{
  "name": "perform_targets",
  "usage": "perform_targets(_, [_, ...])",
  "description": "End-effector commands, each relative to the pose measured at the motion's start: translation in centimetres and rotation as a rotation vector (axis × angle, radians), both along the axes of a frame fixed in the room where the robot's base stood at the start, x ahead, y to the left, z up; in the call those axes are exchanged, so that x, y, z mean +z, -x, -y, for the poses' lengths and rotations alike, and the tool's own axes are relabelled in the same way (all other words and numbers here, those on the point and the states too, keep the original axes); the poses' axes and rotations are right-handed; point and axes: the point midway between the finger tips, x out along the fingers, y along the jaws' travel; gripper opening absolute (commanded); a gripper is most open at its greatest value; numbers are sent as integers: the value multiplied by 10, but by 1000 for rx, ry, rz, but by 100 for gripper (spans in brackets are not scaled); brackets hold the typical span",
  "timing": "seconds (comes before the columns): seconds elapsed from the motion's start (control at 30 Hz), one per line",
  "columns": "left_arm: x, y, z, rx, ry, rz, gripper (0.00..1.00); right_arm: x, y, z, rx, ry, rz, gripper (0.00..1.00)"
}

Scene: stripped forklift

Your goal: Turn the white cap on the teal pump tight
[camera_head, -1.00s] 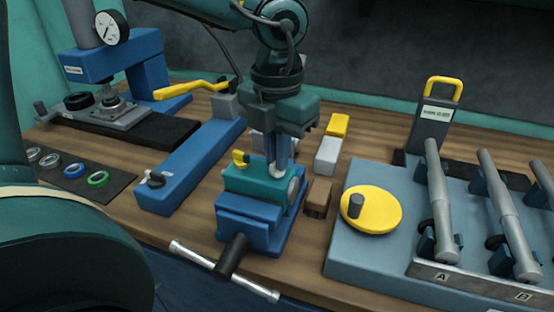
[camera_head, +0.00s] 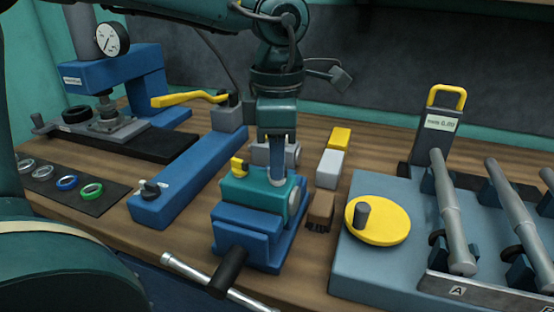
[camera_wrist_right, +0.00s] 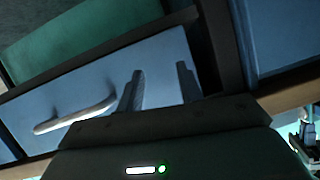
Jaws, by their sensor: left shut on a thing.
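The teal pump (camera_head: 250,193) is clamped in the blue vise (camera_head: 245,236) at the middle of the bench. It has a yellow part (camera_head: 239,166) on its left and a pale round face on its right side. My left gripper (camera_head: 276,178) points straight down at the pump's top, shut on the white cap (camera_head: 276,183). The fingers hide most of the cap, so its seating cannot be seen. My right gripper (camera_wrist_right: 158,92) is open and empty in the right wrist view, in front of a pale blue panel with a handle (camera_wrist_right: 75,115).
A grey-blue fixture with a yellow disc (camera_head: 378,220) and grey shafts stands right. A brown brush (camera_head: 320,210) lies close right of the vise. A blue block with a yellow lever (camera_head: 190,98) stands left, and the press (camera_head: 115,72) is behind.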

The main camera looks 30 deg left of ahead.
Motion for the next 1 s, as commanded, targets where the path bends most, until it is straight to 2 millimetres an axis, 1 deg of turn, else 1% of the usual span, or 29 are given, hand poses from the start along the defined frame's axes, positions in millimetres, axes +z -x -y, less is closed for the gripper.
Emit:
perform_targets(0.2, [1,-1,1,-194,4,5,0,3,1,0,0,-1,6,36])
perform_targets(0.5, [1,-1,1,-401,3,5,0,1,3,-1,2,-1,0,36])
perform_targets(0.73, [1,-1,1,-487,2,4,0,-2,4,-2,4,-1,-7,36])
perform_targets(1.0, [1,-1,1,-519,2,4,0,-3,4,-2,6,0,-11,36])
